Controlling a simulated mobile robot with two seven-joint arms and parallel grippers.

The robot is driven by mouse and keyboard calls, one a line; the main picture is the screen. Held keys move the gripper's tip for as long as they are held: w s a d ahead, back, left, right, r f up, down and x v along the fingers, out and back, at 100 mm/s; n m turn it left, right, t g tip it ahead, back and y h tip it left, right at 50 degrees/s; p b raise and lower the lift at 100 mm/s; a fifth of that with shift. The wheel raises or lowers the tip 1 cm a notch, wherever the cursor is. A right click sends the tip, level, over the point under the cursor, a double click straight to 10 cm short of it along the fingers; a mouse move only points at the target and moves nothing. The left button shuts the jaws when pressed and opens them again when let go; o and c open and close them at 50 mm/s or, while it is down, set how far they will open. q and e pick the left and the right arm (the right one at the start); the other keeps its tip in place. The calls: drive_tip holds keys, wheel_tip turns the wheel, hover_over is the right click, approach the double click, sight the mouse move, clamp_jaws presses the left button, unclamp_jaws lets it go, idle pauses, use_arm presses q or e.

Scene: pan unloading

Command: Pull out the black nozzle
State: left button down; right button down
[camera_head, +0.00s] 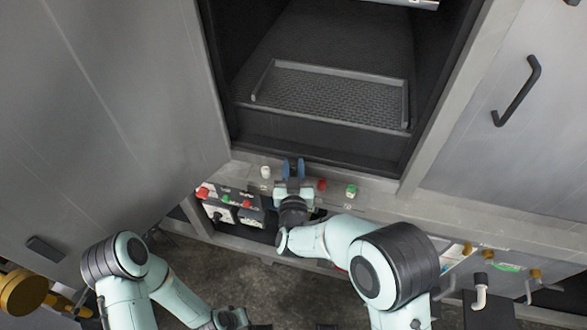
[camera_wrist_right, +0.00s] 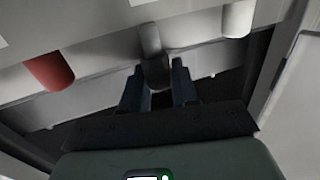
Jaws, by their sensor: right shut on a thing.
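The black nozzle (camera_wrist_right: 157,74) shows in the right wrist view as a short dark cylinder on the panel, between the two blue fingers of my right gripper (camera_wrist_right: 158,88). The gripper is shut on it. In the head view my right gripper (camera_head: 293,168) is at the panel strip below the open oven chamber, and its hand hides the nozzle there.
A white knob (camera_head: 266,172), a red knob (camera_head: 321,184) and a green button (camera_head: 351,190) sit beside my right gripper. Above is the open chamber with a dark tray (camera_head: 330,97). A large grey door (camera_head: 110,100) stands open at the left. A closed door with a black handle (camera_head: 516,92) is at the right.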

drive_tip(key=shift+r+p, duration=0.8)
drive_tip(key=shift+r, duration=0.65)
